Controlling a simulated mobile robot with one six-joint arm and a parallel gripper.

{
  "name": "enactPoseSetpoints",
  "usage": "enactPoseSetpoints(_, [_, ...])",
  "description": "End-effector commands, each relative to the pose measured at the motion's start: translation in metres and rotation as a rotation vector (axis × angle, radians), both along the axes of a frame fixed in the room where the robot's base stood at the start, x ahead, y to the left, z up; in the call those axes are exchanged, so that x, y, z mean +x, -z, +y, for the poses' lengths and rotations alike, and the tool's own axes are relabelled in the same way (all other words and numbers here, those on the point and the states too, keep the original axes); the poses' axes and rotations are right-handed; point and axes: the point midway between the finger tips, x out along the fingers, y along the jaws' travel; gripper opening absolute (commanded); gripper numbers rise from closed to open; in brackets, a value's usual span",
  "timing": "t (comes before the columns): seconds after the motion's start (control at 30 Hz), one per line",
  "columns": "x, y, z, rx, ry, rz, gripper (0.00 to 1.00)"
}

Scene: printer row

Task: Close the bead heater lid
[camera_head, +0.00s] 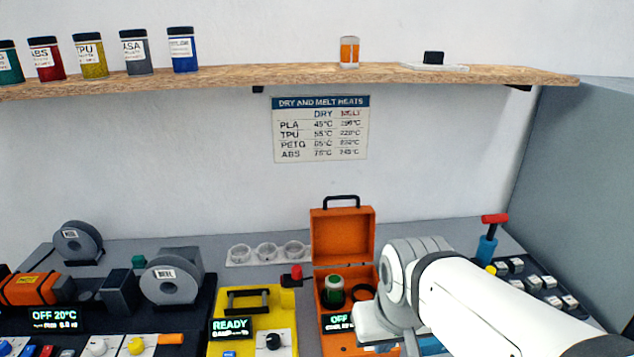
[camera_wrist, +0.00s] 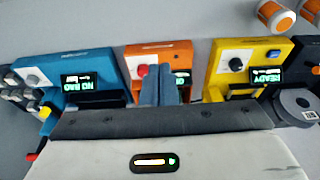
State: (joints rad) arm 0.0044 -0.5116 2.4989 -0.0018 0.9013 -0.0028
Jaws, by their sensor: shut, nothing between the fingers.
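The orange bead heater (camera_head: 343,236) stands in the middle of the bench. Its lid (camera_head: 343,223) is raised upright at the back, with a black handle on top. A green jar (camera_head: 334,289) and a dark ring sit in the open body. Its display reads OFF. My arm hides the body's right front, and the fingers cannot be made out in the head view. In the wrist view, my gripper's blue-grey fingers (camera_wrist: 156,82) are shut and empty, in front of the orange unit (camera_wrist: 160,52) and overlapping its face. Whether they touch it I cannot tell.
A yellow unit (camera_head: 252,311) reading READY stands left of the heater. A blue unit with a red-topped lever (camera_head: 493,219) and several grey buttons stands right. A tray of round cups (camera_head: 266,251) is behind. A shelf (camera_head: 300,77) with jars runs above.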

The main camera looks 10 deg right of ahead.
Motion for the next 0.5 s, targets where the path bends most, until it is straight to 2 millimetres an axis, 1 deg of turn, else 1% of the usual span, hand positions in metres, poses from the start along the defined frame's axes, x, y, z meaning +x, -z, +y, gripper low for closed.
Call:
enactPoseSetpoints(0.07, [0.008, -0.006, 0.000, 0.000, 0.000, -0.001, 0.00])
enactPoseSetpoints(0.17, [0.030, -0.024, -0.004, 0.001, 0.006, -0.006, 0.00])
enactPoseSetpoints(0.27, [0.069, -0.050, -0.005, 0.000, 0.007, -0.012, 0.00])
enactPoseSetpoints(0.3, [0.089, -0.062, -0.005, 0.001, 0.007, -0.017, 0.00])
enactPoseSetpoints(0.37, [0.119, -0.078, -0.005, 0.001, 0.006, -0.023, 0.00])
enactPoseSetpoints(0.4, [0.140, -0.088, -0.005, 0.001, 0.006, -0.026, 0.00])
enactPoseSetpoints(0.47, [0.170, -0.101, -0.005, 0.001, 0.006, -0.033, 0.00])
enactPoseSetpoints(0.5, [0.191, -0.108, -0.005, 0.001, 0.006, -0.038, 0.00])
